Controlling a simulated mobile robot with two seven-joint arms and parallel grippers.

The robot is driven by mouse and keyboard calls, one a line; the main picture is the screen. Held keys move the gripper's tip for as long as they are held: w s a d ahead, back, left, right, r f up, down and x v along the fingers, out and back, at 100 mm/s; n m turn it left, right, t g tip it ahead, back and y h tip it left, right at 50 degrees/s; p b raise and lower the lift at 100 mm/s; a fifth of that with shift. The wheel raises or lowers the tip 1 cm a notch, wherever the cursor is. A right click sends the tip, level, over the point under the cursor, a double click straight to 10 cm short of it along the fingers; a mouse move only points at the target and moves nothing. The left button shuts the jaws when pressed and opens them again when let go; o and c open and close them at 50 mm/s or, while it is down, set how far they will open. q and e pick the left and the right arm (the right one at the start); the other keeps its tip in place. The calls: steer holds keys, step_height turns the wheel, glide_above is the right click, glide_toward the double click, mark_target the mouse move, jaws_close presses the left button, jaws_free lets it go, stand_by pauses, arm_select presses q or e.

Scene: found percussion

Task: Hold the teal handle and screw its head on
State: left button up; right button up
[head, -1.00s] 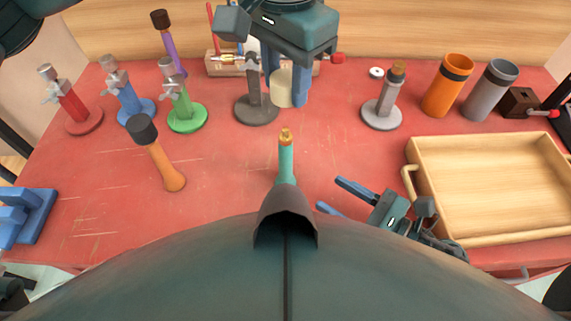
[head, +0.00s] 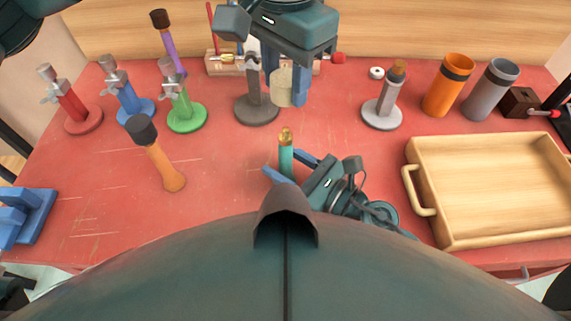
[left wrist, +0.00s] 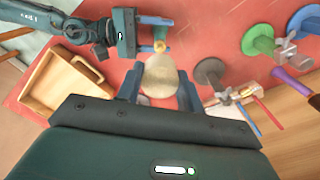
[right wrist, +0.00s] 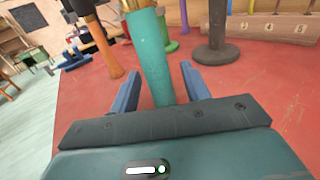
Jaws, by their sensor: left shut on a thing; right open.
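The teal handle (head: 286,162) stands upright near the front middle of the red table, with a brass threaded tip at its top. My right gripper (head: 292,167) is open with its blue fingers on either side of the handle; in the right wrist view the teal handle (right wrist: 152,60) rises between the fingers. My left gripper (head: 284,88) is shut on a cream-coloured head (head: 281,87), held above the table behind the handle. The cream head (left wrist: 160,77) also shows between the fingers in the left wrist view, apart from the handle's brass tip.
An orange mallet with a dark head (head: 160,158) leans left of the handle. Red, blue and green stands (head: 186,119) line the back left. A wooden tray (head: 430,230) is at right. A grey stand (head: 382,118) and orange and grey cups (head: 447,88) stand behind it.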

steer(key=shift+c, duration=0.4)
jaws_close()
stand_by(0.4)
